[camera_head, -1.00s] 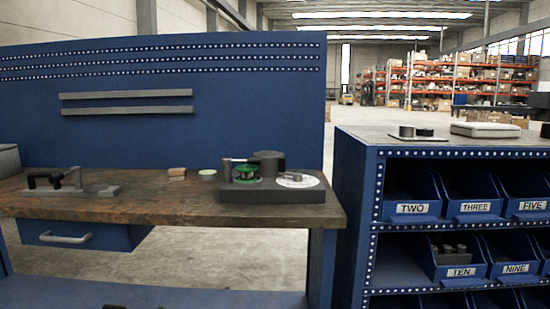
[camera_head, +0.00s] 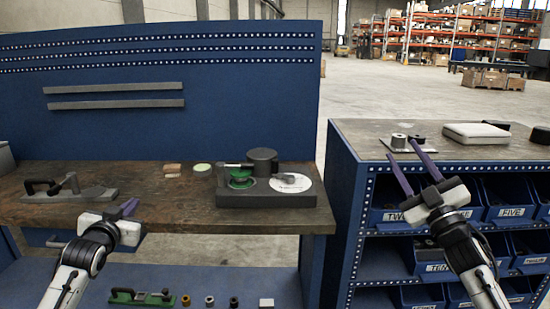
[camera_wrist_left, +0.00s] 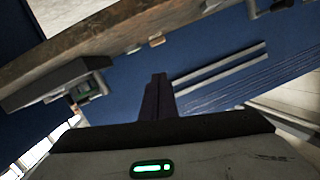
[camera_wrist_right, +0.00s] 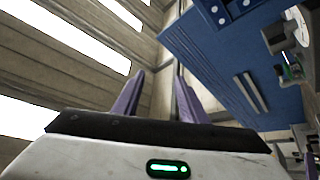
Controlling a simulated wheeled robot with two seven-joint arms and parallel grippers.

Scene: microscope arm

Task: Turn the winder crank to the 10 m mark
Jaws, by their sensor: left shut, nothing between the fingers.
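The mark on the dial is too small to read. My left gripper (camera_head: 130,206) is shut and empty in front of the bench edge, left of the winder and apart from it. My right gripper (camera_head: 402,164) is open and empty in front of the right-hand shelf unit. In the left wrist view the winder (camera_wrist_left: 60,85) shows tilted at the left.
A toggle clamp (camera_head: 70,188) stands on the bench (camera_head: 150,200) at the left. Several blue bins (camera_head: 505,198) fill the shelf unit. Small parts (camera_head: 142,297) lie on the lower shelf.

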